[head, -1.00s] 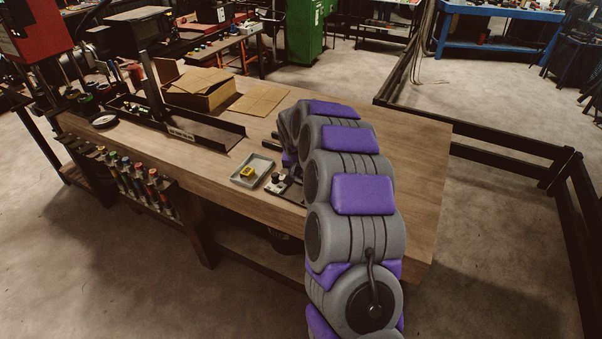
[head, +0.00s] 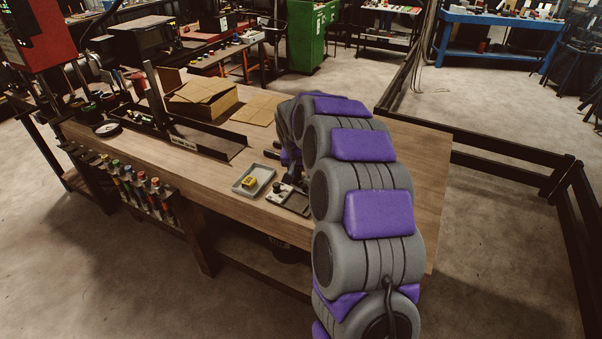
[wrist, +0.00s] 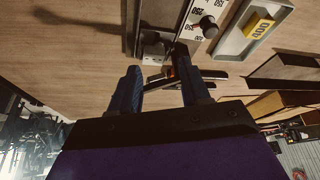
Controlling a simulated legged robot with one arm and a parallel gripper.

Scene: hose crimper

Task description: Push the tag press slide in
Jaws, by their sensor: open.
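The tag press (head: 288,198) is a small pale plate with dark knobs near the front edge of the wooden bench. In the wrist view its plate (wrist: 194,38) carries printed numbers, a round dark knob (wrist: 208,26) and a metal block at its lower end. I cannot tell for certain which part is the slide. My gripper (wrist: 157,72) is open, with its two dark fingers apart and pointing toward the block end of the press. A dark bar lies across near the right finger; contact is unclear. In the head view my arm hides part of the gripper.
A grey tray (head: 240,180) with a yellow block (head: 249,183) sits left of the press; the block reads 400 in the wrist view (wrist: 258,25). A dark channel (head: 205,138) and a cardboard box (head: 203,97) stand farther back. The bench's right end is clear.

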